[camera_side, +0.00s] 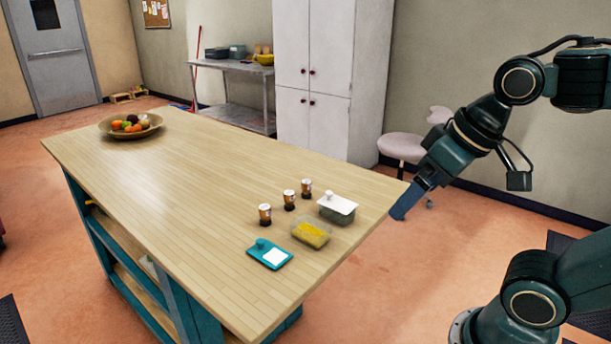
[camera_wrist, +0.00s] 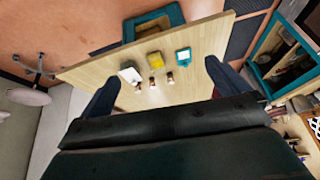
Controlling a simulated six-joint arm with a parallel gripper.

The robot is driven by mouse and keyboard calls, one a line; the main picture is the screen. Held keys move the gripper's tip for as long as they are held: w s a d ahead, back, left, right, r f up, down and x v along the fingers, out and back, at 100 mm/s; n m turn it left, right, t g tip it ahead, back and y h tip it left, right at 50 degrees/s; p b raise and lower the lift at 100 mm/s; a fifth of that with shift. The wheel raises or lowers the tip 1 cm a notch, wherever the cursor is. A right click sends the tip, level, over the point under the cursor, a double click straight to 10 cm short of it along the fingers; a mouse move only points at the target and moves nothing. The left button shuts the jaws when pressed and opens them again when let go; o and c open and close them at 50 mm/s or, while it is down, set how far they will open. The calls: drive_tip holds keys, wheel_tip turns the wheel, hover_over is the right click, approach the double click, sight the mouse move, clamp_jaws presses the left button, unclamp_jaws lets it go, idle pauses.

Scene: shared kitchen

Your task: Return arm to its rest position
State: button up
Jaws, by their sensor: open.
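My gripper (camera_side: 399,211) hangs in the air just off the right end of the wooden table (camera_side: 150,185), with its fingers pointing down and left. In the wrist view my gripper (camera_wrist: 158,90) has its two dark fingers spread wide apart, with nothing held between them. My arm is bent above its base at the right of the side view. On the near end of the table stand a container with a white lid (camera_side: 338,208), a clear container with yellow contents (camera_side: 311,233), and a teal item with a white square (camera_side: 270,254). None of these touches my gripper.
Several small brown jars (camera_side: 289,199) stand beside the containers. A fruit bowl (camera_side: 131,124) sits at the table's far end. A pale stool (camera_side: 402,147) stands behind my gripper, near the white cabinet (camera_side: 325,75). The middle of the table is clear.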

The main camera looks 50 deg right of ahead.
drive_tip(key=shift+s+d+f+n, duration=0.15)
drive_tip(key=shift+s+f+n, duration=0.35)
drive_tip(key=shift+s, duration=0.25)
